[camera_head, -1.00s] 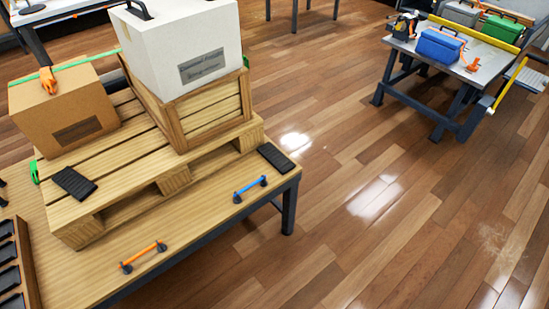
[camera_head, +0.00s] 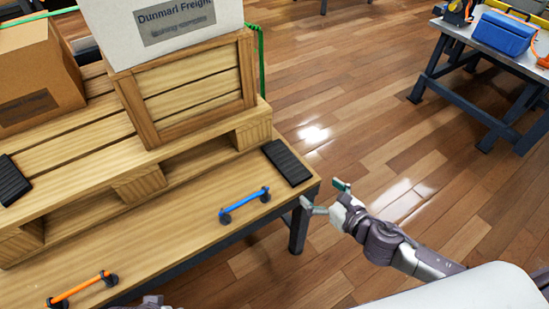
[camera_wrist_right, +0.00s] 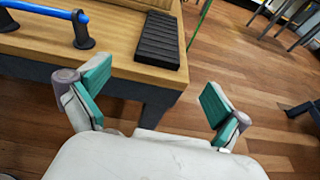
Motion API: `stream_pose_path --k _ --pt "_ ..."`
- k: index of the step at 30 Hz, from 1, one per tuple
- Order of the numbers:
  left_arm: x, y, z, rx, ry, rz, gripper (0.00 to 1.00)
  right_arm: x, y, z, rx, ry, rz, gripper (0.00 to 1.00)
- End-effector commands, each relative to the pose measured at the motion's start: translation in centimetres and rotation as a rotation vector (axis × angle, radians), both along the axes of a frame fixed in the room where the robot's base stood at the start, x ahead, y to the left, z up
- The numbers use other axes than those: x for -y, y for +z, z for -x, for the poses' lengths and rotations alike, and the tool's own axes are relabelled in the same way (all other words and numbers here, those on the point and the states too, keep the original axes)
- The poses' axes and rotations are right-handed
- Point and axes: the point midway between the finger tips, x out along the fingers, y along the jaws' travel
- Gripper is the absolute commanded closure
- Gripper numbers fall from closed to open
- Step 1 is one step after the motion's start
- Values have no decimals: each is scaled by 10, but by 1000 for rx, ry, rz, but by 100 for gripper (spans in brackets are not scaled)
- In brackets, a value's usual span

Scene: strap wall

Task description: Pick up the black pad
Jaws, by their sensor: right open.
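A black ribbed pad (camera_head: 286,162) lies flat on the wooden table at its right corner, beside the pallet. It also shows in the right wrist view (camera_wrist_right: 158,42), beyond the fingers. A second black pad (camera_head: 12,180) lies on the pallet at the left edge. My right gripper (camera_head: 324,195) is open and empty, just off the table corner, to the right of and nearer than the corner pad. Its green-padded fingers (camera_wrist_right: 154,90) are spread wide in the wrist view, touching nothing. A small grey part of what seems my left gripper (camera_head: 150,302) shows at the bottom edge; its fingers are hidden.
A blue handle (camera_head: 245,206) and an orange handle (camera_head: 82,290) stand on the table's front strip. The pallet (camera_head: 85,160) carries a wooden crate (camera_head: 190,85) with a white box and a cardboard box (camera_head: 35,75). Open floor lies right of the table.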

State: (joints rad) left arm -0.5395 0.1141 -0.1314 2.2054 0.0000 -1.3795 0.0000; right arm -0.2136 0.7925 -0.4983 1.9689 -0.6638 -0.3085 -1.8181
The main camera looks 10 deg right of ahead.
Motion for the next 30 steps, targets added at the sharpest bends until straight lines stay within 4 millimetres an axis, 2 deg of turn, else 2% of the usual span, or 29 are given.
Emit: stream_pose_path --k 5,15,22,27,30 --pt "0 8 1 4 0 0 60 -9 1 -14 26 22 29 0" --pt "-1 32 5 18 2 1 60 -28 -17 -69 24 19 25 0" --pt "-2 40 8 22 2 1 60 -33 -19 -84 24 19 24 0" --pt "-3 55 12 32 3 2 60 -39 -20 -110 25 19 24 0" --pt "-3 56 14 32 4 1 60 -44 -25 -121 22 19 24 0"
